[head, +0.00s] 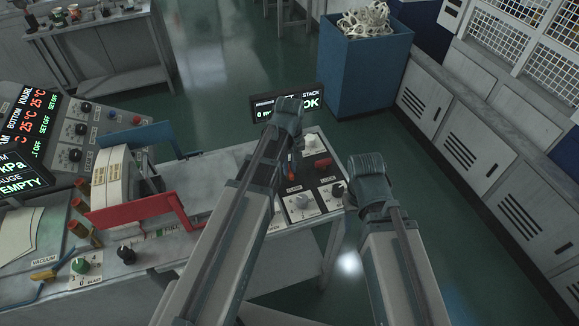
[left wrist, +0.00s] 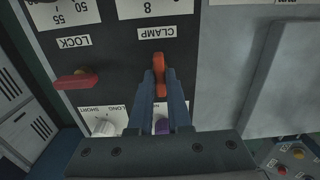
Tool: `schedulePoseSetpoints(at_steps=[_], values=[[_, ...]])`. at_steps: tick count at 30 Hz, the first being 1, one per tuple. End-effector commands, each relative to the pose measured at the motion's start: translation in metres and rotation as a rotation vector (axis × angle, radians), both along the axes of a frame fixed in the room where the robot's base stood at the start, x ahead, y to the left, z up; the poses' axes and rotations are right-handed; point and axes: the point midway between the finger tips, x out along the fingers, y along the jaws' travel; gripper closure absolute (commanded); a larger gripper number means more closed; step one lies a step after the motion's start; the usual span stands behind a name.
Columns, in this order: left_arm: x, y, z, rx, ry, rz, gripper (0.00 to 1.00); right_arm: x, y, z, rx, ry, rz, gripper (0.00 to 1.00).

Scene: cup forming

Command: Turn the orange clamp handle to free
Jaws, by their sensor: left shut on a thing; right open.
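The orange clamp handle (left wrist: 159,72) stands under the CLAMP label in the left wrist view, lengthwise up and down the picture. My left gripper (left wrist: 159,88) is shut on it, with one finger on each side and the handle's top showing between the tips. In the head view my left gripper (head: 290,160) reaches down to the dark control panel (head: 309,184), and its arm hides most of the handle. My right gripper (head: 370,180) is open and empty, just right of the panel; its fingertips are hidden.
A red lock handle (left wrist: 75,80) sits beside the clamp handle, and white and purple knobs are below. A display (head: 262,109) stands behind the panel. A blue bin (head: 365,75) is farther back. A red guard (head: 135,210) is at left. Floor is free right of the bench.

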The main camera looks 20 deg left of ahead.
Motion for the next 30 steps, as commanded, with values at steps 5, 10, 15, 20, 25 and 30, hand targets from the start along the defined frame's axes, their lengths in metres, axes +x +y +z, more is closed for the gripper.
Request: schedulePoseSetpoints(at_steps=[5, 10, 15, 20, 25, 30], values=[[0.0, 0.0, 0.0, 0.0, 0.0, 0.001, 0.62, 0.0, 0.0, 0.0, 0.0, 0.0, 0.0, 0.5], [0.0, 0.0, 0.0, 0.0, 0.0, 0.001, 0.54, 0.0, 0.0, 0.0, 0.0, 0.0, 0.0, 0.5], [0.0, 0.0, 0.0, 0.0, 0.0, 0.0, 0.54, 0.0, 0.0, 0.0, 0.0, 0.0, 0.0, 0.5], [0.0, 0.0, 0.005, 0.0, 0.0, 0.0, 0.54, 0.0, 0.0, 0.005, 0.0, 0.0, 0.0, 0.5], [0.0, 0.0, 0.019, 0.0, 0.0, 0.0, 0.54, 0.0, 0.0, 0.019, 0.0, 0.0, 0.001, 0.5], [0.0, 0.0, 0.041, 0.0, 0.0, 0.0, 0.54, 0.0, 0.0, 0.041, 0.0, 0.0, 0.0, 0.5]])
